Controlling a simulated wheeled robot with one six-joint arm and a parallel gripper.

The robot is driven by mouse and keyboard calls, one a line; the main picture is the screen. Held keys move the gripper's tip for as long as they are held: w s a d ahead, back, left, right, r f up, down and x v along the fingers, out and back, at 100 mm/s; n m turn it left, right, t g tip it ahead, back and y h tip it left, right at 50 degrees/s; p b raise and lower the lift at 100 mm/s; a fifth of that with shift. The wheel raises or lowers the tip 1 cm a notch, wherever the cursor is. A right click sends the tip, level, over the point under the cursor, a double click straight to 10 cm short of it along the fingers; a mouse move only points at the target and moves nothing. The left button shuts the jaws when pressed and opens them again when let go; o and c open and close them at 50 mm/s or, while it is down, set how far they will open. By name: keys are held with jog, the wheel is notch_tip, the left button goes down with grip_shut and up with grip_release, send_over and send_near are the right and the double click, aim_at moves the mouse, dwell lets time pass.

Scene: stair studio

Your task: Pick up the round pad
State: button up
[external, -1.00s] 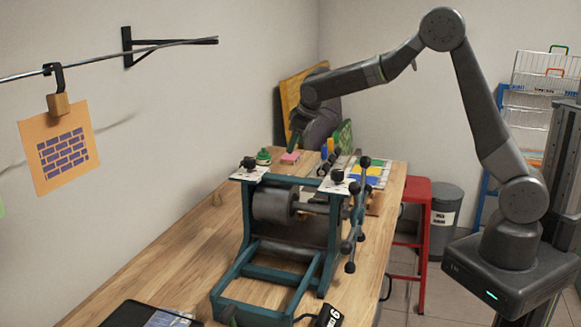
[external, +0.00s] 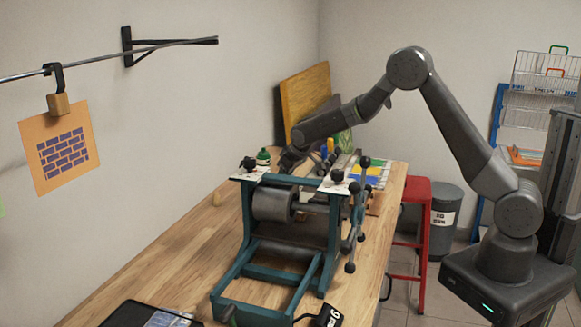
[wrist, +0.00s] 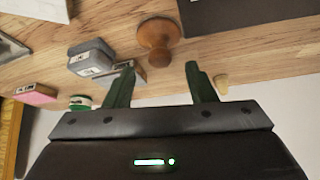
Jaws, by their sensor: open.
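A round brown piece with a knob-like stem (wrist: 158,32), which looks like the round pad, stands on the wooden table in the wrist view. It is just beyond my fingertips and roughly centred between them. I cannot make it out in the external view, where the press and arm block that area. My gripper (wrist: 162,78) is open and empty, its two green fingers apart. In the external view my gripper (external: 288,162) is low behind the press, over the far part of the table.
A teal roller press (external: 272,245) stands on the wooden table (external: 165,262). Grey boxes (wrist: 90,56), a pink block (wrist: 36,93) and a green tin (wrist: 80,102) lie left of my fingers. A small wooden cone (wrist: 221,83) is right of them. The wall is close by.

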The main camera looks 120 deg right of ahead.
jog(key=shift+p+x, duration=1)
jog(key=shift+x, duration=1.75)
jog(key=shift+s, duration=0.1)
jog(key=shift+a, duration=0.1)
grip_shut()
